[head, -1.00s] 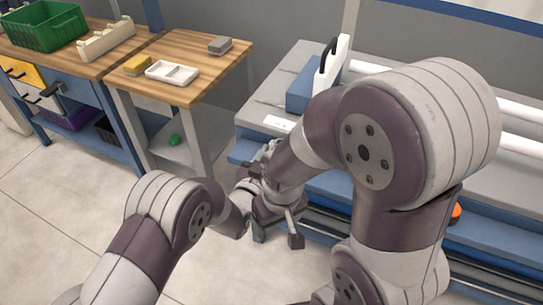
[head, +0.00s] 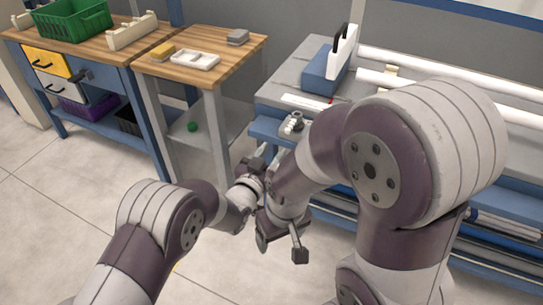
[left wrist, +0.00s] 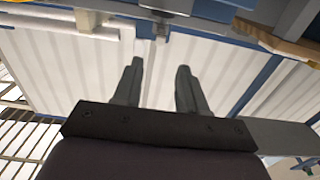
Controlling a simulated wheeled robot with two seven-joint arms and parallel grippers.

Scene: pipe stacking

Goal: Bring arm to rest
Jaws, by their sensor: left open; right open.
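My left gripper (head: 264,161) is at the middle of the head view, past the end of the left arm and partly hidden by the right wrist. In the left wrist view its two fingers (left wrist: 158,88) stand apart with nothing between them. My right gripper (head: 281,248) hangs lower, below the right wrist, over the floor. Its fingers are spread and it looks empty. Both grippers are close together in the picture, in front of the grey workbench (head: 290,82). I cannot tell whether they touch.
Long white pipes (head: 450,65) lie along the workbench, beside a blue box (head: 322,72) with a white upright part. A wooden table (head: 225,58) holds a white tray (head: 194,59). A green crate (head: 75,22) stands further left. The floor (head: 60,215) at left is clear.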

